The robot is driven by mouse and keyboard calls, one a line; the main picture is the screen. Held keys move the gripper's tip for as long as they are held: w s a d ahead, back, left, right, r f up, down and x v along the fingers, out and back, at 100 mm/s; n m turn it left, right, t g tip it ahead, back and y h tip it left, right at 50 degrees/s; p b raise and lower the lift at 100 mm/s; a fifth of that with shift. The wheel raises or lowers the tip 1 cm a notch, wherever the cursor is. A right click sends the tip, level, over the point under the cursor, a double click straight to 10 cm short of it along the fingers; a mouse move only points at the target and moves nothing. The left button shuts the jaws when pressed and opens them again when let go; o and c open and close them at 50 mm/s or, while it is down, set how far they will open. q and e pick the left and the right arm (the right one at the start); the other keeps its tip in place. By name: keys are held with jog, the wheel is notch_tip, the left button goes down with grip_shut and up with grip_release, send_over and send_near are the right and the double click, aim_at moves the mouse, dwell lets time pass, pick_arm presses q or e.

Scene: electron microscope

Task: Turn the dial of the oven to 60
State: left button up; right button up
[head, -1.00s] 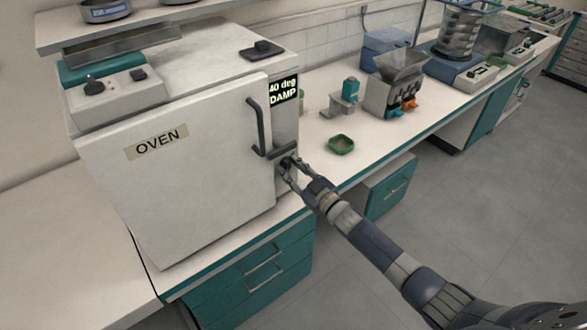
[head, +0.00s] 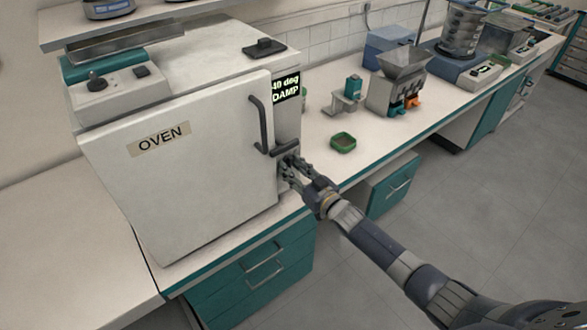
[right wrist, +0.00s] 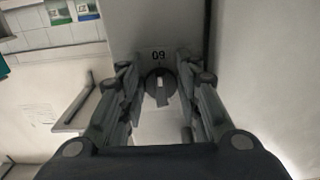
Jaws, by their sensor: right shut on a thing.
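The white oven (head: 195,165) stands on the bench with its door shut, and its display (head: 286,88) reads 40 deg DAMP. In the right wrist view the dark round dial (right wrist: 159,88) with a pale pointer mark sits on the oven's front panel. A label 60 (right wrist: 158,55) shows upside down beside it, near the pointer's line. My right gripper (head: 288,165) is at the panel below the display, its fingers on both sides of the dial and shut on it. The fingers hide the dial in the head view. My left gripper is not in view.
The oven's door handle (head: 258,122) stands out close to my right gripper. A small green tray (head: 343,143) and a grey hopper machine (head: 397,90) are on the bench to the right. The floor in front of the bench is clear.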

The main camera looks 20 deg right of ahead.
jog(key=shift+f, duration=0.1)
jog(key=o, duration=1)
jog(key=v, duration=1.2)
